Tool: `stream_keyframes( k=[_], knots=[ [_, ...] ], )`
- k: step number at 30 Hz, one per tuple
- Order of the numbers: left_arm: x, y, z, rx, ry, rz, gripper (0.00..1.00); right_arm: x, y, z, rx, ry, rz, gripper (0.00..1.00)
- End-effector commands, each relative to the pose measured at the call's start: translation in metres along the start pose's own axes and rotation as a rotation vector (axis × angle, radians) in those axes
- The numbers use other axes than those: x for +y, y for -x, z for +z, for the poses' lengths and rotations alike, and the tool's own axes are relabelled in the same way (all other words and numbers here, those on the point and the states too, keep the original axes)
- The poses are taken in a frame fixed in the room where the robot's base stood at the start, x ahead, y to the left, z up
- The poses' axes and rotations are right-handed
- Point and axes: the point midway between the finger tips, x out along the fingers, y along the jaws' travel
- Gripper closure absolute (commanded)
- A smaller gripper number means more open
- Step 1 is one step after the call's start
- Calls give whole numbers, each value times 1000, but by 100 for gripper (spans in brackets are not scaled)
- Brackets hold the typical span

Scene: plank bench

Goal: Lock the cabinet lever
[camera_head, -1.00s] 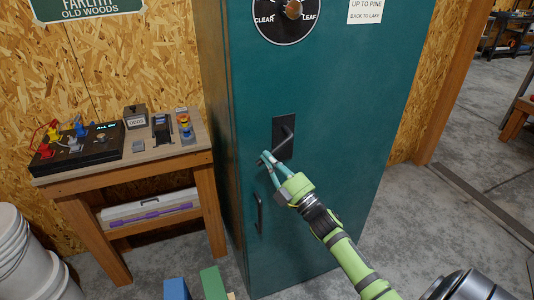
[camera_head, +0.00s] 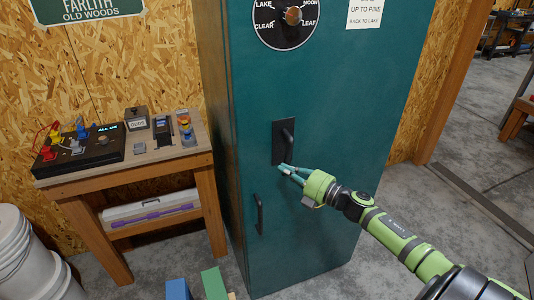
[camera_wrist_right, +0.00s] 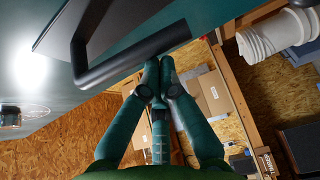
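The teal cabinet (camera_head: 330,90) stands in the middle of the head view. Its black lever (camera_head: 288,136) sits on a dark plate (camera_head: 279,152) on the front, with its bar pointing about straight down. My right gripper (camera_head: 283,169) is at the lower end of the lever, reaching in from the lower right. In the right wrist view the lever (camera_wrist_right: 135,52) crosses just beyond the fingertips (camera_wrist_right: 159,64), which are together with nothing seen between them. Whether they touch the lever I cannot tell. My left gripper is not in view.
A black pull handle (camera_head: 259,213) is lower on the cabinet, and a round dial (camera_head: 287,30) is above. A wooden bench (camera_head: 125,172) with small devices stands left. White buckets (camera_head: 30,260) and blue and green blocks (camera_head: 213,283) are low in front.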

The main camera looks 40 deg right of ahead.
Motion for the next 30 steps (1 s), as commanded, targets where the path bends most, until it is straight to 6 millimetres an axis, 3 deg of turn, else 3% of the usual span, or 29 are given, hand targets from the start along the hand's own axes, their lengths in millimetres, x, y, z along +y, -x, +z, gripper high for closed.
stream_keyframes(
  k=[30],
  knots=[
    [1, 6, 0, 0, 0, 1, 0, -1, 0, 5, 0, 76, -45, 100]
  ],
)
